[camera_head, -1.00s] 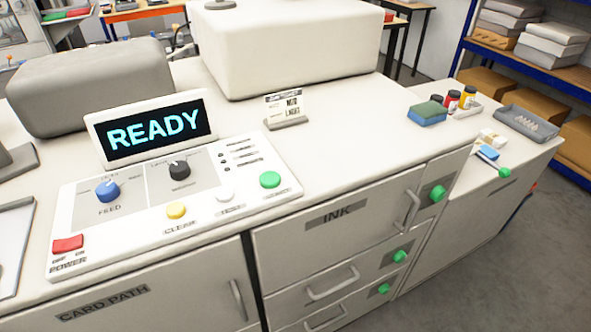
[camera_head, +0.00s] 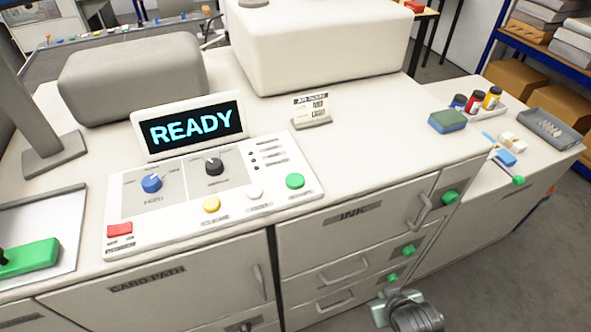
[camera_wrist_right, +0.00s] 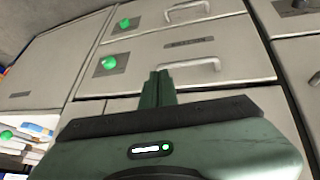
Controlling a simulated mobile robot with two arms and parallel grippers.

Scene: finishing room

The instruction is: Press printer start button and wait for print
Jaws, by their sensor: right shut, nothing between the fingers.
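The printer's control panel (camera_head: 215,225) lies on the white machine top, with a raised screen (camera_head: 190,127) reading READY. A green round button (camera_head: 295,181) sits at the panel's right end, beside a white button (camera_head: 254,192) and a yellow button (camera_head: 211,205). A red power switch (camera_head: 119,230) is at its left. My right gripper (camera_head: 383,300) is low at the bottom of the head view, in front of the drawers and well below the panel. In the right wrist view its fingers (camera_wrist_right: 157,88) are shut and empty, pointing toward the drawer fronts. My left gripper is not in view.
Drawers with handles and green knobs (camera_head: 450,197) line the machine front, under the INK label. A small sign (camera_head: 311,111) stands on the top. A sponge (camera_head: 447,121) and ink bottles (camera_head: 475,101) are at the right. A tray with a green object (camera_head: 30,257) is at the left.

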